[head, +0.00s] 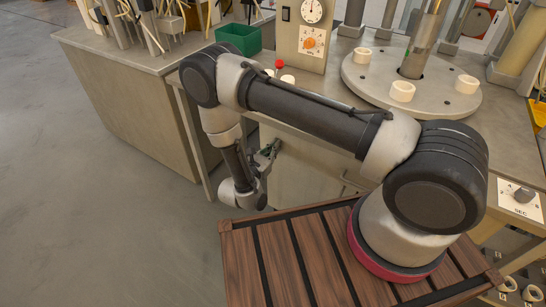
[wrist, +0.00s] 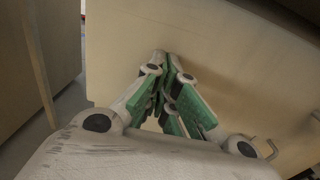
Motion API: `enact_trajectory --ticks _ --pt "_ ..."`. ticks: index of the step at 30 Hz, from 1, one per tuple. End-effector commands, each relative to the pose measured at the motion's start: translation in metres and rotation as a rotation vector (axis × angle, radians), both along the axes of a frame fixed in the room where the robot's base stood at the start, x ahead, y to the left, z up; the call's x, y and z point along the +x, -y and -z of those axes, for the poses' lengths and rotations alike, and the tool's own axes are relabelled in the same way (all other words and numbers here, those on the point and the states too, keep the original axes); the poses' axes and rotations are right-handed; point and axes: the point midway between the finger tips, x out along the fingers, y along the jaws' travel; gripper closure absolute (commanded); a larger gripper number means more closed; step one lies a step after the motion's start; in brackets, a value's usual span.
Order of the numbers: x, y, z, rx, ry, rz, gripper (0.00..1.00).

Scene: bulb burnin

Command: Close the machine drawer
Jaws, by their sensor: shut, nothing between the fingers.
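A flat beige panel (wrist: 215,50), which looks like the machine's drawer front, fills much of the wrist view. The machine's beige front also shows below the table top in the head view (head: 305,172), partly hidden behind my arm. My gripper (wrist: 168,62) has green-padded fingers, shut and empty, pointing at the panel. Its tips are close to or against the panel; I cannot tell whether they touch. In the head view my gripper (head: 270,150) is low in front of the machine's left part. How far the drawer stands out is not clear.
The machine's table carries a round plate (head: 440,98) with white sockets and a gauge box (head: 303,32). A second bench (head: 130,105) stands left. Grey floor (head: 90,210) is clear there.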

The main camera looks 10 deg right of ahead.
Motion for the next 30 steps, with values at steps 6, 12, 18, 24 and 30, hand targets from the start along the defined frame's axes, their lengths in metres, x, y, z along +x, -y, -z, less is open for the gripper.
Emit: enact_trajectory --ticks 6,12,18,24,30 --pt "0.033 0.027 0.000 0.001 0.001 0.005 1.00" --pt "0.049 0.042 0.000 -0.001 -0.001 0.002 1.00" --pt "0.056 0.048 0.000 0.001 -0.001 0.001 1.00" --pt "0.057 0.049 -0.001 0.001 0.001 0.003 1.00" --pt "0.058 0.050 -0.001 0.002 0.004 0.005 1.00"
